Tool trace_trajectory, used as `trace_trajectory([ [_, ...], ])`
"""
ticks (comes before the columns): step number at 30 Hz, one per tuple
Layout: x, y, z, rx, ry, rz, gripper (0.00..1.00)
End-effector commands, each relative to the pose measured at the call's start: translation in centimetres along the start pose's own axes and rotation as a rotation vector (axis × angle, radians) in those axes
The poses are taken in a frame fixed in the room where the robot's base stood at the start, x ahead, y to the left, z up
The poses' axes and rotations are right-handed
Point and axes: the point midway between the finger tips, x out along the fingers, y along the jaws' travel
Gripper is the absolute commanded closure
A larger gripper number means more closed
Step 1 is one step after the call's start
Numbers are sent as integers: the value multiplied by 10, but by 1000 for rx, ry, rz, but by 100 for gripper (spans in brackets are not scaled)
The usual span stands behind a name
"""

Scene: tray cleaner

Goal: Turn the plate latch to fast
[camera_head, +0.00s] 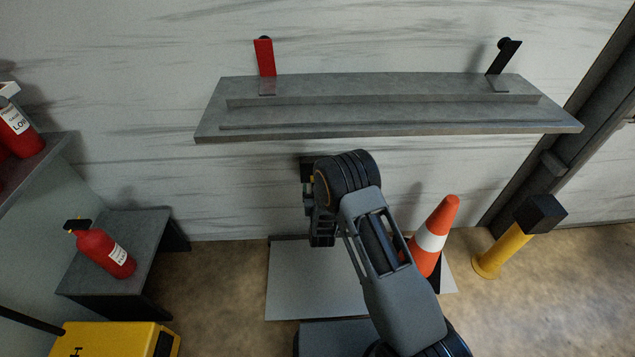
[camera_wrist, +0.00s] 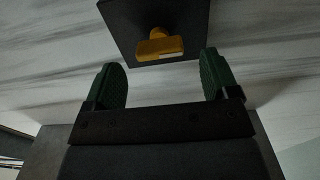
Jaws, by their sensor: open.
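In the wrist view a dark square plate (camera_wrist: 188,18) is on the pale streaked wall, and a yellow-orange latch handle (camera_wrist: 160,47) stands out from its middle. The handle lies roughly crosswise in the picture, slightly tilted. My gripper (camera_wrist: 163,75) is open, with one green-padded finger on each side and the handle ahead between them. The fingers look apart from the handle, and nothing is held. In the head view my arm and wrist hide most of the plate below the grey shelf. I see no readable mark for the latch's position.
A grey wall shelf (camera_head: 380,118) with a red bracket (camera_head: 265,57) and a black one (camera_head: 505,57) hangs above my wrist. An orange-white cone (camera_head: 432,240) and yellow post (camera_head: 503,250) stand right. A red extinguisher (camera_head: 103,250) on a dark stand (camera_head: 145,235) is left.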

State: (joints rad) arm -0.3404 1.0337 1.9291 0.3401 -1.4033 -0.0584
Motion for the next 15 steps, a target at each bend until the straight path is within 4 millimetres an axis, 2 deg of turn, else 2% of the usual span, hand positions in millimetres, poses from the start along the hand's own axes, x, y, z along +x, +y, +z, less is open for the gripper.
trace_trajectory([
  [6, 30, 1, 2, 0, 1, 2, 19],
  [15, 44, 1, 0, -1, -1, 1, 19],
])
